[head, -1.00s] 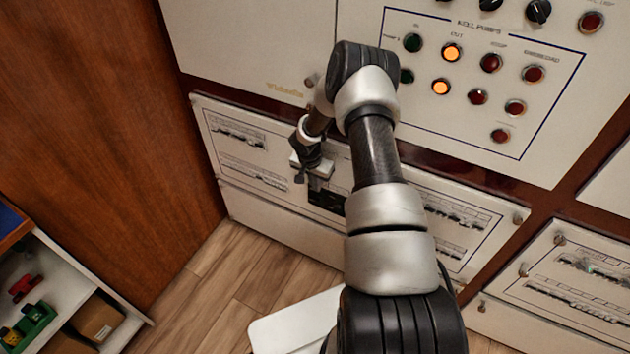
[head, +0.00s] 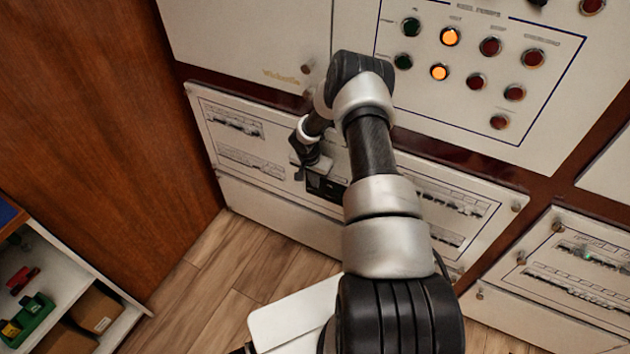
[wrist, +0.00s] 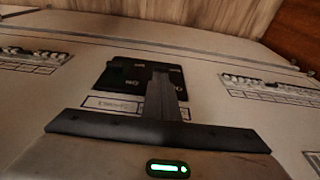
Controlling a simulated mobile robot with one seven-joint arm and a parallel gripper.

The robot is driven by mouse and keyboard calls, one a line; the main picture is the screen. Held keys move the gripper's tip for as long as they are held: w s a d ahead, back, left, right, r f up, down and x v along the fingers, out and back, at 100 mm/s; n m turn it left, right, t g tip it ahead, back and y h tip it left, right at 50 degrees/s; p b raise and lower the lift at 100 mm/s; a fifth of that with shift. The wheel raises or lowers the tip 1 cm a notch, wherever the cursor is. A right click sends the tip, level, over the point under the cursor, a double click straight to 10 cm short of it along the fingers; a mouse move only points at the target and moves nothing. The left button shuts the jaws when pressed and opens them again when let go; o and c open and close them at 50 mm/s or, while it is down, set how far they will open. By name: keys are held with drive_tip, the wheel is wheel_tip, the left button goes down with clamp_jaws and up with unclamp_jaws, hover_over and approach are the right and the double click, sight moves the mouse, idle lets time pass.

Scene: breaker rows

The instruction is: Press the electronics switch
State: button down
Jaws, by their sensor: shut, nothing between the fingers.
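A black switch block (head: 326,187) is set in the middle of the lower cream breaker panel (head: 225,185) in the head view. It also shows in the wrist view as a black plate (wrist: 115,76) with small pale markings too blurred to read. My gripper (head: 299,174) is shut and empty at the block's left end in the head view. In the wrist view my gripper (wrist: 160,74) lies in front of the black plate and hides part of its middle. I cannot tell whether the fingertips touch it. No readable label marks the electronics switch.
Breaker rows (wrist: 268,88) flank the black block. A button panel (head: 480,90) with two lit orange buttons is above. Another breaker panel (head: 560,275) is at the lower right. A wooden wall (head: 95,120) and a shelf (head: 65,270) with boxes stand at the left.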

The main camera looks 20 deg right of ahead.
drive_tip(key=shift+s+a+f+b, duration=0.2)
drive_tip(key=shift+a+f+b, duration=0.1)
drive_tip(key=shift+b, duration=0.35)
drive_tip(key=b, duration=0.1)
drive_tip(key=f+b, duration=0.1)
drive_tip(key=shift+s+a+f+b, duration=0.1)
drive_tip(key=shift+s+a+b, duration=0.25)
drive_tip(key=shift+a, duration=0.05)
drive_tip(key=f+b, duration=0.1)
drive_tip(key=b, duration=0.1)
drive_tip(key=s+a+b, duration=0.1)
drive_tip(key=b, duration=0.1)
drive_tip(key=shift+f, duration=0.35)
drive_tip(key=shift+w, duration=0.1)
drive_tip(key=shift+w+d+r, duration=0.35)
drive_tip(key=shift+w+d, duration=0.05)
drive_tip(key=shift+d, duration=0.1)
drive_tip(key=shift+b, duration=0.3)
